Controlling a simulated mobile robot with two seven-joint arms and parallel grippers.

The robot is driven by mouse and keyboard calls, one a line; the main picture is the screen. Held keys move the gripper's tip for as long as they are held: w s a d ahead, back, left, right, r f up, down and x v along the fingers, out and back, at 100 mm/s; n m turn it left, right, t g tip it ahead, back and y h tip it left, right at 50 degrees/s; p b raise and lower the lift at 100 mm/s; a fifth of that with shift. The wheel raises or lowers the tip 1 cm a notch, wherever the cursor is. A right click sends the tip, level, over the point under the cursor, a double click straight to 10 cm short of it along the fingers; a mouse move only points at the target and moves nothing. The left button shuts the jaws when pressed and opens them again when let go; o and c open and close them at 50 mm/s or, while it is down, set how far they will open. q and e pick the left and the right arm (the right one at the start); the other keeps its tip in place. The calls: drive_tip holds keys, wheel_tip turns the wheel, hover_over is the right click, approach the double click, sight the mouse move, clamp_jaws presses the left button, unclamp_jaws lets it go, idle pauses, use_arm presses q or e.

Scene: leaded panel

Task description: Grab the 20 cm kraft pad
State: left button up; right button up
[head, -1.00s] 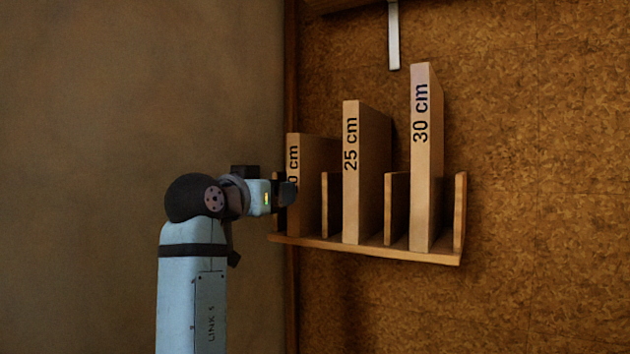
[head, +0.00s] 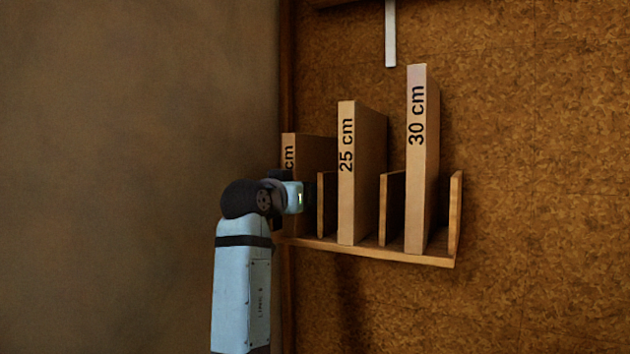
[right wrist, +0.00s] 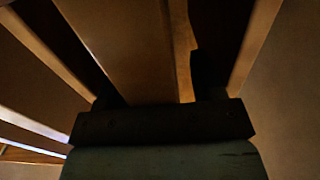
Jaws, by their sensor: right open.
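The 20 cm kraft pad (head: 313,156) stands upright in the leftmost slot of the wooden rack (head: 375,248). Only "cm" of its label shows; my right arm hides the rest and its lower front. My right gripper (head: 305,197) is at this pad's front, its fingertips mostly hidden in the head view. In the right wrist view, a brown board (right wrist: 125,45), apparently this pad, runs between the open dark fingers (right wrist: 158,92). I cannot tell whether they touch it. My left gripper is not in view.
The 25 cm pad (head: 347,180) and the taller 30 cm pad (head: 416,180) stand to the right, separated by low dividers (head: 391,208). A cork wall (head: 540,180) is behind the rack. A plain brown wall (head: 120,150) fills the left. A white strip (head: 390,35) hangs above.

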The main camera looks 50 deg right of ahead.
clamp_jaws()
drive_tip(key=shift+r, duration=0.15)
